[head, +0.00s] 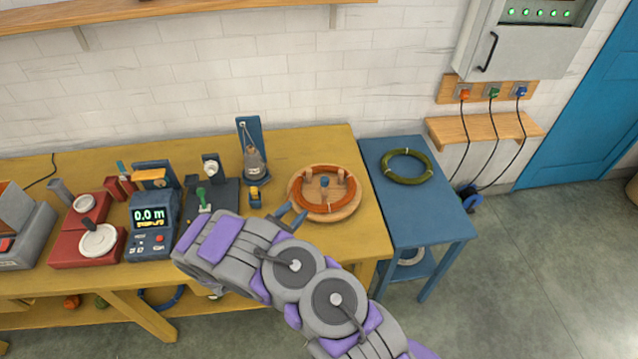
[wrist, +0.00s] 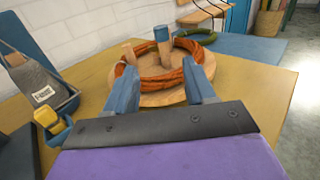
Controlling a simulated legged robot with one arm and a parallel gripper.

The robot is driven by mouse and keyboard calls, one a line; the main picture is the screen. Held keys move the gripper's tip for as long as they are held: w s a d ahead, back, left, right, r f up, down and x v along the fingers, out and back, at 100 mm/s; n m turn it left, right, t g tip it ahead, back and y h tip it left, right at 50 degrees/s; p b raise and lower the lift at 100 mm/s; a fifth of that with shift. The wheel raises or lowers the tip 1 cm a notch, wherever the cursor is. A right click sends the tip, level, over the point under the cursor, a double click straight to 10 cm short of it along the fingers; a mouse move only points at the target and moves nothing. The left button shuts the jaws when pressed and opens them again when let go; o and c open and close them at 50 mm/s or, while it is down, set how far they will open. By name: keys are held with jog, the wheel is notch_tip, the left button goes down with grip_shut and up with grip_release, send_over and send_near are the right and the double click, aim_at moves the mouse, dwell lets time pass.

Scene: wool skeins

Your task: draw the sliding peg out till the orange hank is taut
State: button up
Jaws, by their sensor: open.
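The orange hank (head: 325,207) lies in a ring on a round wooden board (head: 351,211) on the bench. Wooden pegs stand on the board, one with a blue top (head: 324,182). In the wrist view the blue-topped peg (wrist: 162,44) stands beyond my fingertips, and the hank (wrist: 156,84) curves around the pegs' feet. A plain peg (wrist: 129,54) stands to its left. I cannot tell how taut the hank is. My gripper (wrist: 159,66) is open and empty, its blue fingers over the near side of the board. In the head view my gripper (head: 291,216) is just left of the board.
A blue side table (head: 440,222) with a green coil (head: 406,166) stands to the right. A meter (head: 150,225) and red devices fill the bench's left.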

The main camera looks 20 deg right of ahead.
aim_at(322, 184)
jog(key=b+x, duration=0.3)
jog(key=x, duration=1.3)
jog(key=shift+d, duration=0.25)
jog(key=shift+c, duration=0.3)
jog(key=shift+a, duration=0.1)
jog(key=c, duration=0.9)
jog(key=shift+o, duration=0.2)
jog(key=shift+s+a+p, duration=0.15)
jog(key=shift+s+a, duration=0.2)
jog(key=shift+s, duration=0.4)
jog(key=shift+s+a+p, duration=0.15)
jog(key=shift+s+a, duration=0.2)
jog(key=shift+s, duration=0.4)
jog(key=shift+s+a+p, duration=0.15)
jog(key=shift+s+a, duration=0.25)
jog(key=shift+s, duration=0.35)
jog(key=shift+f, duration=0.1)
jog(key=o, duration=0.9)
